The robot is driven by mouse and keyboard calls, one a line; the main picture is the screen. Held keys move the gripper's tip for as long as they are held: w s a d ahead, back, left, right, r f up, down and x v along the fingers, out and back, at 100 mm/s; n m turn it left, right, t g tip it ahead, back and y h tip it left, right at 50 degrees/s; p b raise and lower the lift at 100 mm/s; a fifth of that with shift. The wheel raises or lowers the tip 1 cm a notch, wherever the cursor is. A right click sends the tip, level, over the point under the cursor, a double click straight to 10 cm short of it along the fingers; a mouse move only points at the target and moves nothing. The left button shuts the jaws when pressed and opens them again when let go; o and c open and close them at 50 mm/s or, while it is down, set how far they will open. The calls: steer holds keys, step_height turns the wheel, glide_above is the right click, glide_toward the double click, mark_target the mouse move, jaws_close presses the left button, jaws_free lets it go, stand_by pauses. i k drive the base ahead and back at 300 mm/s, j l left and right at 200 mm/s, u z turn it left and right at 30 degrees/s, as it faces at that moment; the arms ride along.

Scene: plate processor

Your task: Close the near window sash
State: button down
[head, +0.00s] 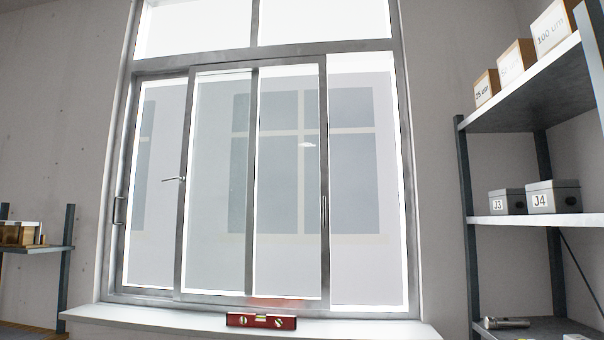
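The window (258,180) fills the middle of the head view, with a grey metal frame and sliding sashes in its lower part. Two sashes overlap toward the left and middle. One upright with a bar handle (324,214) stands right of the middle. Another bar handle (119,211) is at the far left edge. A small lever (174,179) sticks out left from an upright between them. The section right of the right-hand handle (365,180) shows no upright within it and looks open, though glass there cannot be ruled out. My gripper is not in view.
A red spirit level (261,321) lies on the white sill (150,319) below the window. A shelf rack (530,220) with boxes and a torch (505,323) stands at the right. A smaller shelf (40,249) is at the left.

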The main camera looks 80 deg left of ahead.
mark_target(179, 293)
steer(key=u, duration=3)
steer(key=i+u, duration=0.1)
steer(key=u, duration=0.3)
steer(key=i+l+u, duration=0.6)
steer(key=i+l, duration=0.1)
steer(key=i, duration=0.05)
